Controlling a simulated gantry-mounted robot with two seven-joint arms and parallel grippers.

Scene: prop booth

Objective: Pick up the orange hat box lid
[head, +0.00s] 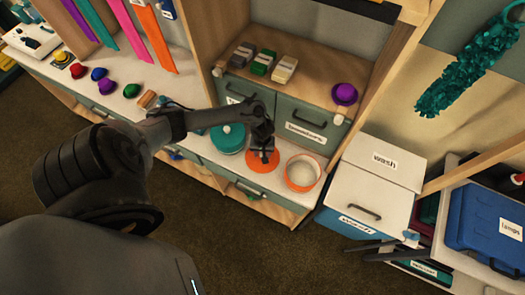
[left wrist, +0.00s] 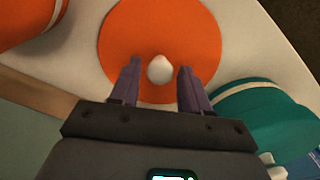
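The orange hat box lid (head: 257,164) lies flat on the white counter between the teal hat box (head: 227,139) and the open orange hat box (head: 302,174). In the left wrist view the lid (left wrist: 155,25) is a round orange disc with a white knob (left wrist: 160,69) on it. My left gripper (head: 263,150) points down over the lid. Its fingers (left wrist: 159,74) are open, one on each side of the knob, with gaps showing between them and the knob. The arm and gripper hide part of the lid in the head view.
The teal box stands close beside the lid and my gripper. A shelf above holds small boxes and a purple hat (head: 344,94). A white-lidded wash bin (head: 372,187) stands right of the counter. Dark bars (head: 375,248) stick out near the floor; what they are is unclear.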

